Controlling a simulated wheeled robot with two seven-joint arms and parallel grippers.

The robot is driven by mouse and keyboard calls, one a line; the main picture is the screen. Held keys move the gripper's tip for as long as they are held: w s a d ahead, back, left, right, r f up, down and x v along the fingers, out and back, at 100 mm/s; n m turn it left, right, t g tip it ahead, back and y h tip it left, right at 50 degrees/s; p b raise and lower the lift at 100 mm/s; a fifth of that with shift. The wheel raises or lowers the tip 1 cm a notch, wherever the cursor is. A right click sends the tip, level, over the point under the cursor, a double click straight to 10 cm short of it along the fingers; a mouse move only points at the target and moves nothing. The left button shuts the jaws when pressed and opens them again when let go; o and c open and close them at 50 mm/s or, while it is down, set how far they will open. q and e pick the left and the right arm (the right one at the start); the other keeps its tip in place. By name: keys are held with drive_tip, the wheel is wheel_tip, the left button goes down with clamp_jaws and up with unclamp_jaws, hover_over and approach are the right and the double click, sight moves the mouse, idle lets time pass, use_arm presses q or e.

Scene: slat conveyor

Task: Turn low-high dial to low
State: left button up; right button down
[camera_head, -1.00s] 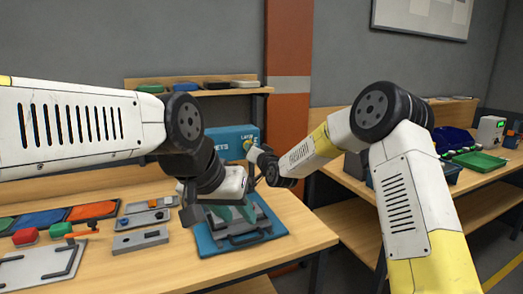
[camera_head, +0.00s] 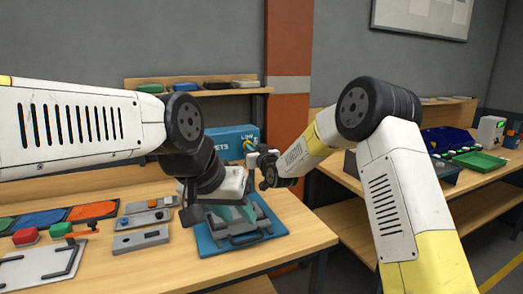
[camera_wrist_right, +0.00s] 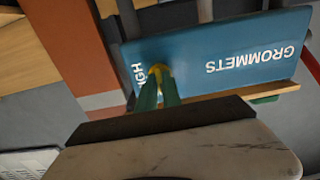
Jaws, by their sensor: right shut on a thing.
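The low-high dial (camera_wrist_right: 158,70) is a small yellow knob on the face of a blue box (camera_wrist_right: 225,58) lettered GROMMETS. Part of the word HIGH shows beside the dial, upside down in the right wrist view; the dial's pointer is too small to read. My right gripper (camera_wrist_right: 159,82) has its green fingers closed around the dial. In the head view it is at the box's right end (camera_head: 262,155). My left gripper (camera_head: 237,213) hangs over the blue tray on the table, well in front of the box. Its opening is unclear.
The blue tray (camera_head: 262,238) sits at the table's right end. Grey fixtures (camera_head: 140,240) and coloured bins (camera_head: 40,220) lie to its left. A shelf (camera_head: 215,92) stands behind. An orange post (camera_head: 288,60) rises behind the right gripper.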

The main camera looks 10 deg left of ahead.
drive_tip(key=shift+f, duration=0.1)
drive_tip(key=c, duration=1.5)
unclamp_jaws()
drive_tip(key=v, duration=0.8)
drive_tip(key=shift+w, duration=0.1)
